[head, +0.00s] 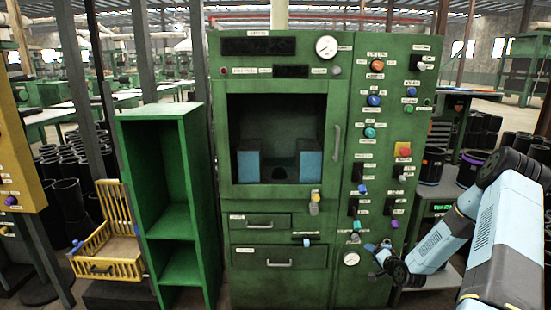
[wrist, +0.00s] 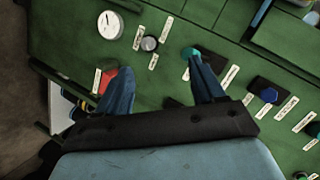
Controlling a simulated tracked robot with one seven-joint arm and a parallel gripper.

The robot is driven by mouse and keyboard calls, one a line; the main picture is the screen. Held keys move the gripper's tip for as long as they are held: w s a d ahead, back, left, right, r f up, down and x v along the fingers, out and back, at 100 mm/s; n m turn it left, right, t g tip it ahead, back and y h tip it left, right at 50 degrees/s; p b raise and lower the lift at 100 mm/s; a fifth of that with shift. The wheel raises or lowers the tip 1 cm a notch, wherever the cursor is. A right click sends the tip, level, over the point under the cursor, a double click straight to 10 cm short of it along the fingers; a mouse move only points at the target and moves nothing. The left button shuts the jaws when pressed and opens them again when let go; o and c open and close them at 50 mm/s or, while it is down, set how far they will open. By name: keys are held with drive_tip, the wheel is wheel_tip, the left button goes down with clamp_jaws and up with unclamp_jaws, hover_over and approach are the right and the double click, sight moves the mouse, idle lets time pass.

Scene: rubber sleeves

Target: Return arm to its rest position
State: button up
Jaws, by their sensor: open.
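My blue and black arm (head: 495,235) reaches in from the right in the head view. My gripper (head: 378,250) is at the lower part of the green machine's control panel (head: 375,290), just right of a round white gauge (head: 351,259). In the wrist view my gripper (wrist: 162,76) is open, with its two blue fingers apart and nothing between them. The right finger overlaps a teal knob (wrist: 189,52); I cannot tell whether they touch. A red button (wrist: 107,76) shows partly behind the left finger.
The panel carries several knobs and switches, including a red button on a yellow plate (head: 403,149). The machine's open chamber (head: 278,110) holds two blue blocks. A green shelf (head: 165,200) and a yellow basket (head: 105,265) stand left. Black sleeves (head: 432,165) stand behind my arm.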

drive_tip(key=s+a+r+n+g+h, duration=0.1)
drive_tip(key=s+a+r+n+g, duration=0.15)
drive_tip(key=r, duration=0.85)
drive_tip(key=s+a+r+n+g+h, duration=0.15)
drive_tip(key=s+r, duration=0.25)
drive_tip(key=r, duration=0.7)
drive_tip(key=s+a+r+n+g+h, duration=0.1)
drive_tip(key=s+a+r+n+h, duration=0.2)
drive_tip(key=r, duration=0.9)
drive_tip(key=s+a+r+n+g, duration=0.1)
drive_tip(key=s+a+r, duration=0.2)
drive_tip(key=s+r, duration=0.4)
drive_tip(key=s+a+r, duration=0.2)
drive_tip(key=s+r, duration=0.2)
drive_tip(key=s, duration=0.6)
drive_tip(key=s+a+r+n+y, duration=0.1)
drive_tip(key=s+a, duration=0.1)
drive_tip(key=s, duration=0.6)
drive_tip(key=s+a+r+g+y, duration=0.1)
drive_tip(key=s+a+r, duration=0.1)
drive_tip(key=s, duration=0.6)
drive_tip(key=shift+s+a+r+n+g, duration=0.2)
drive_tip(key=shift+s+n+g, duration=0.1)
drive_tip(key=shift+s+n, duration=0.1)
